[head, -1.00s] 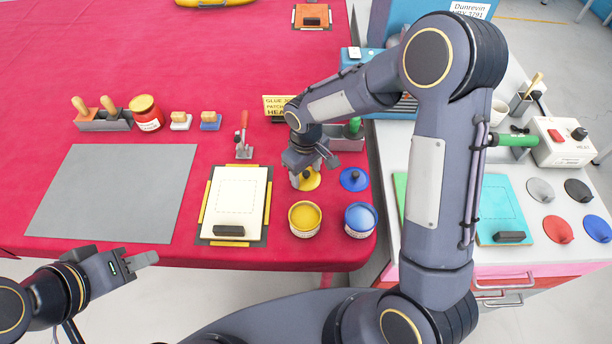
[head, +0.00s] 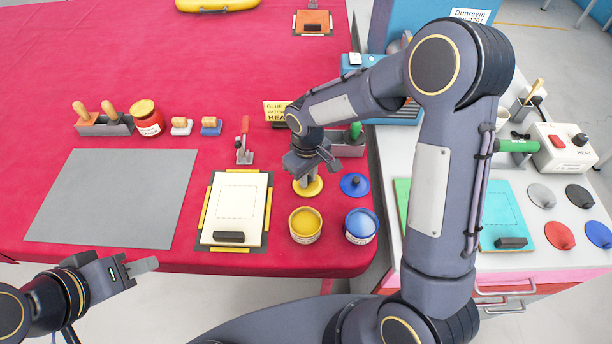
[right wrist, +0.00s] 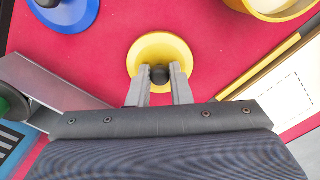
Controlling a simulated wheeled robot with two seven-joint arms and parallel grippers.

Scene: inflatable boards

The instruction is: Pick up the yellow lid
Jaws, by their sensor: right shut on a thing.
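The yellow lid (head: 308,188) is a round disc with a dark knob, low over or on the red table behind the open yellow pot (head: 305,224). In the right wrist view the lid (right wrist: 160,50) shows whole, with its knob between the fingers. My right gripper (head: 308,177) points down and is shut on the knob; it also shows in the right wrist view (right wrist: 160,76). I cannot tell whether the lid touches the cloth. My left gripper (head: 145,265) is empty off the table's front edge; its jaw gap is not clear.
A blue lid (head: 355,185) lies just right of the yellow lid. A blue pot (head: 360,225) stands right of the yellow pot. A framed cream board (head: 235,208) lies to the left, with a toggle clamp (head: 244,145) behind it. A grey mat (head: 112,195) lies further left.

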